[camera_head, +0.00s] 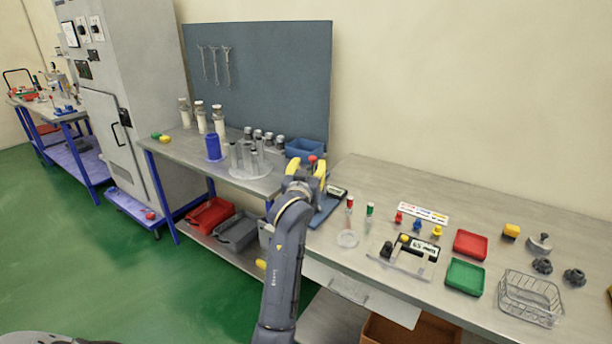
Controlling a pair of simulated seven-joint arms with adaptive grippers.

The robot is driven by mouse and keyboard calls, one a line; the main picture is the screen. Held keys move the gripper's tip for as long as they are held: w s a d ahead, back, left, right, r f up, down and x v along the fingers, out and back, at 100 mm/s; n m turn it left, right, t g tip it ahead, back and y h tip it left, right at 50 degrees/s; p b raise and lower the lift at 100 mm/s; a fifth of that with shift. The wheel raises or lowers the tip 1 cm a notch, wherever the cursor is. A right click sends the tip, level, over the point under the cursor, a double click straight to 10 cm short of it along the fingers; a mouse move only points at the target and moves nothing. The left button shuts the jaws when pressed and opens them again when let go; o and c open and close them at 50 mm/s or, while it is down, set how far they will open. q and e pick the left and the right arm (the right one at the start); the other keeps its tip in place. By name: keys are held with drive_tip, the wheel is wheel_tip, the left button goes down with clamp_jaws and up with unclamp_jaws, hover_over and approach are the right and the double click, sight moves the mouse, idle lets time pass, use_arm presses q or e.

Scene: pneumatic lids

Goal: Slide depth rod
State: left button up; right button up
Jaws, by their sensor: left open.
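My left gripper (308,166) has yellow fingers and is over the left end of the right-hand workbench, near the gap to the back bench. It is open, and I see nothing held in it. A small red-topped thing shows between or just behind its fingers; I cannot tell which. A flat metal fixture (405,262) with a dark block, a yellow knob and a white label lies on the workbench, right of the gripper and apart from it. A slim rod part seems to lie along it, but it is too small to identify surely as the depth rod. My right gripper is not in view.
The workbench (375,188) also carries a red tray (470,244), a green tray (465,277), a wire basket (531,297) and dark knobs (574,277). Metal cylinders (247,157) and a blue cup (213,148) stand on the back bench.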

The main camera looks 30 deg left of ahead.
use_arm(q)
drive_tip(key=shift+v, duration=2.5)
drive_tip(key=shift+f, duration=0.1)
